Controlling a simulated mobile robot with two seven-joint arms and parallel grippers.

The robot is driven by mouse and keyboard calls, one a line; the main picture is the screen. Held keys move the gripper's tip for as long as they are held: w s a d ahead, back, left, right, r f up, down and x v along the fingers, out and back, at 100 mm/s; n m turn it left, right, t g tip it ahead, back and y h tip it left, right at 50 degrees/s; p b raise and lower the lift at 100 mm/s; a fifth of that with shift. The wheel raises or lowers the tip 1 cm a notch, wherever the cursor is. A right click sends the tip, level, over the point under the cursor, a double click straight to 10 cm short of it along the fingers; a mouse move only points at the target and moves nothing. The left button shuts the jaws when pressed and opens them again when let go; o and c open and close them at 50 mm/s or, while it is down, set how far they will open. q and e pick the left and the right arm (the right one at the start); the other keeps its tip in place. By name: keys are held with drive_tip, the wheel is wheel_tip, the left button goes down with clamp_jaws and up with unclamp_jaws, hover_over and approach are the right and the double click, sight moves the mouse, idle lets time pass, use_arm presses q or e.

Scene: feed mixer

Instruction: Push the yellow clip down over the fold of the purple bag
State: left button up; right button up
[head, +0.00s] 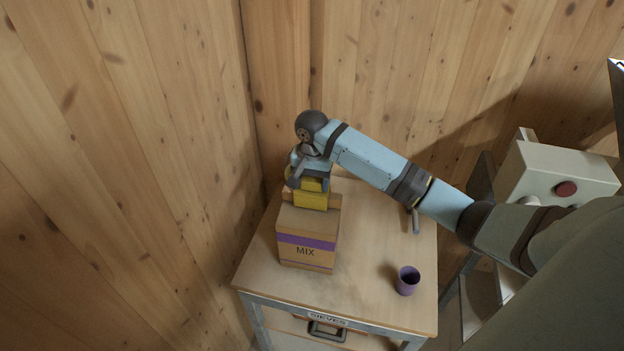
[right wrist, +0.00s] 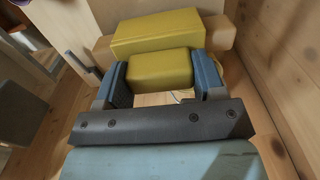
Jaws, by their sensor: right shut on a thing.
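The purple bag (head: 307,243) is a brown paper bag with a purple band and the word MIX, standing upright on the table. The yellow clip (head: 311,199) is at the bag's folded top. In the right wrist view the clip's wide bar (right wrist: 158,32) lies across the brown fold (right wrist: 221,30), which shows at its right end. How far down the clip sits on the fold I cannot tell. My right gripper (right wrist: 161,74) is shut on the clip's narrower yellow block, one blue finger on each side. My left gripper is in neither view.
The wooden table (head: 362,270) has a front label reading SIEVES. A purple cup (head: 407,281) stands near its right front. A grey handle-like thing (head: 415,221) is at the right edge. Wooden walls (head: 170,150) rise behind and left. A pale box with a red button (head: 565,188) is at right.

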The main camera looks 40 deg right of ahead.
drive_tip(key=o, duration=1)
drive_tip(key=shift+c, duration=0.2)
drive_tip(key=shift+r, duration=0.15)
drive_tip(key=shift+r, duration=3.35)
drive_tip(key=shift+f, duration=0.1)
